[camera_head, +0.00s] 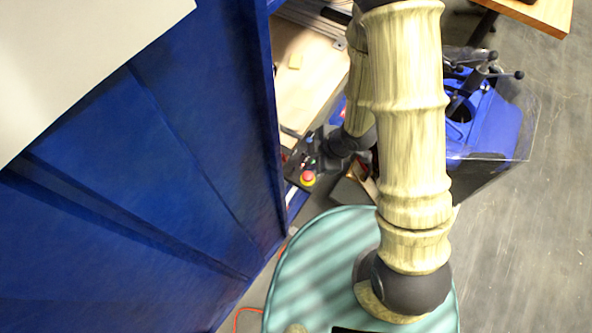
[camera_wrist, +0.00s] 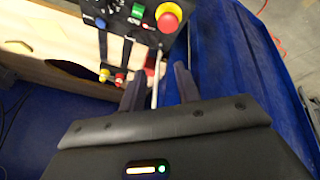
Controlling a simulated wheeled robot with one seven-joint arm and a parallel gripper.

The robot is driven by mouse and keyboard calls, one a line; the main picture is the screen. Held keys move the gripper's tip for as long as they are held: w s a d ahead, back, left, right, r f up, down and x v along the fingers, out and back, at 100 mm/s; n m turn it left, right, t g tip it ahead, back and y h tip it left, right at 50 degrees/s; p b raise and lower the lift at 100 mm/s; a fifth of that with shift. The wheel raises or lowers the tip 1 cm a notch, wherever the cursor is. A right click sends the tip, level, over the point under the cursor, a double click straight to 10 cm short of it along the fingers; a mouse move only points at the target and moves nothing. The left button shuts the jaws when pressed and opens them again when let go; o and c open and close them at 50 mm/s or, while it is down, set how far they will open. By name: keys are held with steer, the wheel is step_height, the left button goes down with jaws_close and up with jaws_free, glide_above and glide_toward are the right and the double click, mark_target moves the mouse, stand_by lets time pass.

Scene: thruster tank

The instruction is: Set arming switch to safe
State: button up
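A thin metal rod (camera_wrist: 156,80) runs from below the panel's edge down between my fingers. I cannot tell which control is the arming switch. My gripper (camera_wrist: 159,70) is open, its two dark fingers apart on either side of the rod, with no clear contact. In the head view the panel (camera_head: 300,172) shows beside my gripper, partly hidden by my arm.
A large blue panel wall (camera_head: 150,150) stands to the left. A pale wooden surface (camera_head: 305,70) lies behind the control panel. A blue machine with black handles (camera_head: 485,115) stands right of my arm. Grey floor (camera_head: 540,230) is clear at the right. An orange cable (camera_head: 240,315) lies low.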

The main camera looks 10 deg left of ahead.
mark_target(295, 169)
steer(key=b+x, duration=0.3)
steer(key=shift+f, duration=0.25)
steer(key=x, duration=0.8)
steer(key=shift+w+a, duration=0.1)
steer(key=shift+a, duration=0.05)
steer(key=shift+r, duration=0.1)
jaws_close()
